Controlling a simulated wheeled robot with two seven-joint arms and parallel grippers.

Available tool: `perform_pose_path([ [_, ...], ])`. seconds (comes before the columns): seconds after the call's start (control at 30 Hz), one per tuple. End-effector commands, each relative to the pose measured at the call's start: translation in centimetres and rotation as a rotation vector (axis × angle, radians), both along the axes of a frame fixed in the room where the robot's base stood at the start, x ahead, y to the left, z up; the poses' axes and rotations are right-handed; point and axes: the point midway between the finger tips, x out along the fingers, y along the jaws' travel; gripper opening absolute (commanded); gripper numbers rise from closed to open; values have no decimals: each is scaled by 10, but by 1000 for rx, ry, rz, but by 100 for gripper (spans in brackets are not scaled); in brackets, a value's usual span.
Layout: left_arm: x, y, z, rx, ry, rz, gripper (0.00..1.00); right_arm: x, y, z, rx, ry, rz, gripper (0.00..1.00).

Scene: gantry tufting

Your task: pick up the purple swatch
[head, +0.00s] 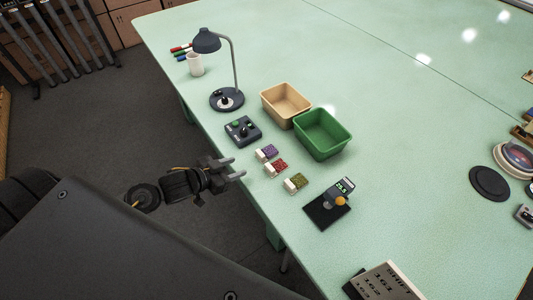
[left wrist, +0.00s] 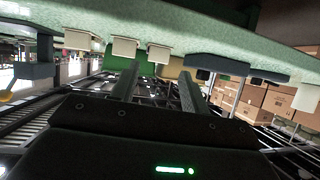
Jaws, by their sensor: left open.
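The purple swatch (head: 268,152), a small purple patch with a white tab, lies near the left edge of the green table (head: 400,160). It is the farthest of three swatches in a row. In the left wrist view a white tab (left wrist: 158,53), which seems to be its own, shows ahead between the fingers. My left gripper (head: 236,168) is open and empty, at the table's edge just left of the swatches and apart from them. My right gripper is not in view.
The red swatch (head: 276,167) and the olive-green swatch (head: 296,182) lie nearer. A dark control box (head: 243,130) and a lamp (head: 227,99) stand beyond. A tan bin (head: 270,108) and a green bin (head: 322,146) stand behind the swatches. A scale-like device (head: 328,209) sits nearer.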

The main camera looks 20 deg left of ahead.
Motion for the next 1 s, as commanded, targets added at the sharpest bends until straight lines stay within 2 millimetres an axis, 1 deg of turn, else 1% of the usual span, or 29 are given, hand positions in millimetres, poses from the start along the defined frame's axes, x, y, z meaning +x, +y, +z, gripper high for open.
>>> perform_pose_path([
  [0.1, 7, 5, 6, -36, -30, -56, 45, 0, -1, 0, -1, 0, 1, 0],
  [0.33, 11, 5, 9, -59, -42, -79, 45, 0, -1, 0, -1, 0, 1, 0],
  [0.67, 49, -15, -7, -58, -43, -76, 45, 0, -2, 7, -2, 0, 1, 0],
  [0.8, 55, -20, -11, -58, -41, -78, 45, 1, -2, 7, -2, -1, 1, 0],
  [0.93, 56, -20, -11, -57, -42, -77, 45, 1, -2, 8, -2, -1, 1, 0],
  [1.0, 62, -23, -11, -58, -41, -77, 45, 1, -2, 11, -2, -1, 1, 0],
])
